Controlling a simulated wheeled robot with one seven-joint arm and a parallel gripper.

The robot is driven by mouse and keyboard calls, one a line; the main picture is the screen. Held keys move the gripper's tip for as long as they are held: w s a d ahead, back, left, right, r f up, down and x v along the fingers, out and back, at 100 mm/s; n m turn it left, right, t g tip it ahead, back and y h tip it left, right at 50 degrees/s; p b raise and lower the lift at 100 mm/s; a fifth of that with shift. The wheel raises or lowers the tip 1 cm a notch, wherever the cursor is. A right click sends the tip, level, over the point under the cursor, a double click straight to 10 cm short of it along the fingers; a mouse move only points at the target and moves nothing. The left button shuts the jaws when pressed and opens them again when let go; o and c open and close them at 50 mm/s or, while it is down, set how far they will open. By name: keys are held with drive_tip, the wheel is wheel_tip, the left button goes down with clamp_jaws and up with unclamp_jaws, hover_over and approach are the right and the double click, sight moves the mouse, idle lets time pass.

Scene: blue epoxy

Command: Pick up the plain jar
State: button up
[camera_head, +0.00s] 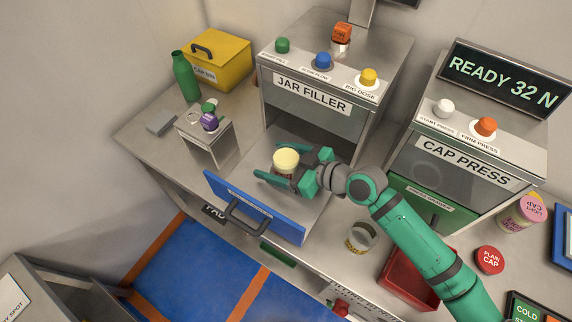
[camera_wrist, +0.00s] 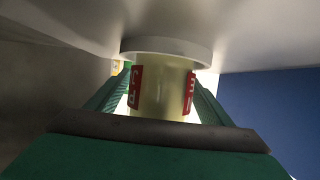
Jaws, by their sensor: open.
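A pale yellow jar (camera_head: 286,160) stands in the open bay of the jar filler, behind the lowered blue door. My gripper (camera_head: 267,161) is open, with one green finger on each side of the jar. In the wrist view the jar (camera_wrist: 161,85) shows between the green fingers, with red labels on its side and a white disc at its upper end in the picture. Whether the fingers touch the jar cannot be told. The labels are too cropped to read.
The blue door (camera_head: 255,208) with its dark handle lies in front of the bay.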

drive_tip(key=shift+w+a, duration=0.1)
drive_tip(key=c, duration=1.4)
drive_tip(key=shift+o, duration=0.2)
drive_tip(key=shift+r, duration=0.1)
